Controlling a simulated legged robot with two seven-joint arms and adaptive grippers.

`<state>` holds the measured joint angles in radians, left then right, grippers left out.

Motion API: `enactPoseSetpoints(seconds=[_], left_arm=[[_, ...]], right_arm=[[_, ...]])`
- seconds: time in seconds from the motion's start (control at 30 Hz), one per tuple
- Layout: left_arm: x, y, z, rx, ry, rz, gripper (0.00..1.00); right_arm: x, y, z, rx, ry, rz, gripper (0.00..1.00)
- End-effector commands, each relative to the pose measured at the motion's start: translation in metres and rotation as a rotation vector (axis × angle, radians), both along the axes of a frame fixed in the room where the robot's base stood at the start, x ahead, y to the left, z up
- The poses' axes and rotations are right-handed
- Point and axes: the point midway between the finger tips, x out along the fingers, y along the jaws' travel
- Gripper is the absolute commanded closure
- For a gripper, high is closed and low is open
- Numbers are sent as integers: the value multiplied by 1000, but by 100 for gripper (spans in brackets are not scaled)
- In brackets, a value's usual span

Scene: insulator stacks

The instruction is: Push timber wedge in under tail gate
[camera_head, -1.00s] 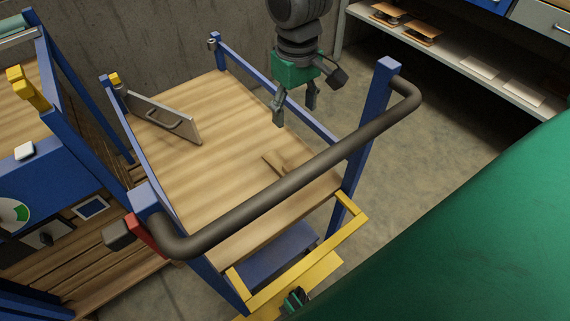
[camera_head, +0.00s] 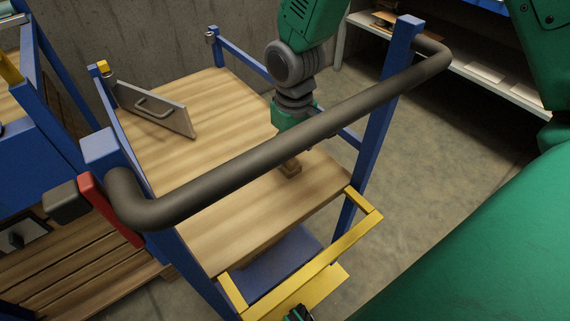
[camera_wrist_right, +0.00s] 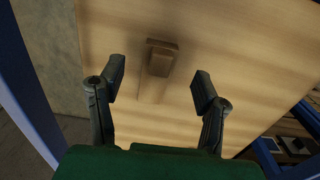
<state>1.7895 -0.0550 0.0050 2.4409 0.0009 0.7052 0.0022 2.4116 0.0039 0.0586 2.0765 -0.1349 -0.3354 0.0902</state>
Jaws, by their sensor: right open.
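The timber wedge (camera_head: 290,169) lies on the cart's wooden deck (camera_head: 235,205), partly hidden by the push bar in the head view. In the right wrist view the wedge (camera_wrist_right: 161,58) is a small brown block with a longer, paler part. The tail gate (camera_head: 155,112) is a grey panel with a handle, standing slanted at the deck's left side, apart from the wedge. My right gripper (camera_wrist_right: 159,76) is open and empty, its fingertips either side of the wedge's line. In the head view the bar hides its fingers.
The thick dark push bar (camera_head: 275,140) crosses in front of my right arm. Blue posts (camera_head: 377,110) stand at the cart's corners. A yellow frame (camera_head: 315,265) is at its near end. The deck between wedge and tail gate is clear.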

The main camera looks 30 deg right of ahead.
Motion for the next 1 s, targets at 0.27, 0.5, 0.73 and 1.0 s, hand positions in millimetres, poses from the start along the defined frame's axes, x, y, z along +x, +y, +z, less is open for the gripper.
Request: enactPoseSetpoints(seconds=[0.27,0.5,0.73,1.0], left_arm=[[0,0,-23,0,0,1,100],[0,0,-29,0,0,0,100],[0,0,-28,0,0,0,100],[0,0,-28,0,0,0,100]], right_arm=[[5,-1,-36,3,3,0,41],[4,-1,-53,2,0,0,41],[4,0,-52,1,0,0,73],[4,0,-52,2,0,0,94]])
